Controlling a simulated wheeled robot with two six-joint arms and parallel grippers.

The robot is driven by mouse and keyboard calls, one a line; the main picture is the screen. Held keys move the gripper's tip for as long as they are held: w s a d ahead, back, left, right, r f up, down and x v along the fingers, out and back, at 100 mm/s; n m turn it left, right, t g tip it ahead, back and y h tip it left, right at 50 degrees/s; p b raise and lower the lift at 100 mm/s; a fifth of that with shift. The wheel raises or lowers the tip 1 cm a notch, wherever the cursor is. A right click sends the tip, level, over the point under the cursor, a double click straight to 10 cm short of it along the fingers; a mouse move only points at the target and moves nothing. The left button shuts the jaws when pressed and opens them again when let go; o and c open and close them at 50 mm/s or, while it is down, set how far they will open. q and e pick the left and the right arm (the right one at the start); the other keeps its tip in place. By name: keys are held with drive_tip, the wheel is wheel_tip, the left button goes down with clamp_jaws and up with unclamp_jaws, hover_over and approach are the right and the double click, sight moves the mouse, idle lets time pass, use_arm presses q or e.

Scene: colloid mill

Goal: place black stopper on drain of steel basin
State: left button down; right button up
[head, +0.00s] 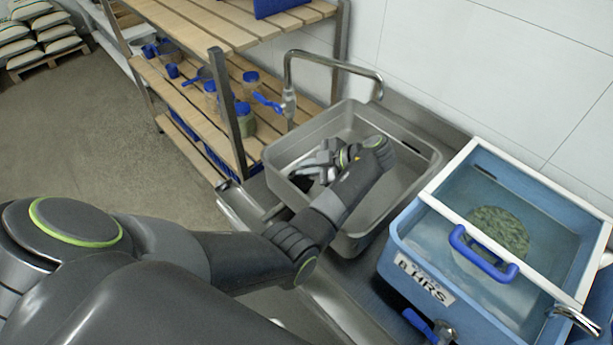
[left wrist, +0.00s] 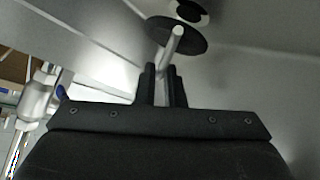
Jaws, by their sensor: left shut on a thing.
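The steel basin (head: 352,118) stands under the tap. My left gripper (head: 312,168) is down inside it, over the left part of its floor. In the left wrist view the gripper (left wrist: 161,70) is shut on the pale rod handle of the black stopper (left wrist: 190,40). The stopper's dark round disc is beyond the fingertips. Just past the disc the drain (left wrist: 201,8) shows as a pale ring with a dark centre, partly covered by the stopper. The disc looks offset from the drain; I cannot tell whether it touches the floor. My right gripper is not in view.
A bent steel tap (head: 335,60) with a blue lever rises at the basin's back left. A blue water tank (head: 400,235) with a white frame and blue handle stands close on the right. A wooden shelf (head: 185,90) with jars is at the left.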

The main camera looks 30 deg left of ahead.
use_arm(q)
wheel_tip(320, 180, down, 2)
drive_tip(key=shift+f, duration=0.25)
drive_tip(key=shift+f, duration=0.1)
drive_tip(key=shift+f, duration=0.1)
drive_tip(key=c, duration=1.5)
unclamp_jaws()
drive_tip(key=shift+c, duration=0.2)
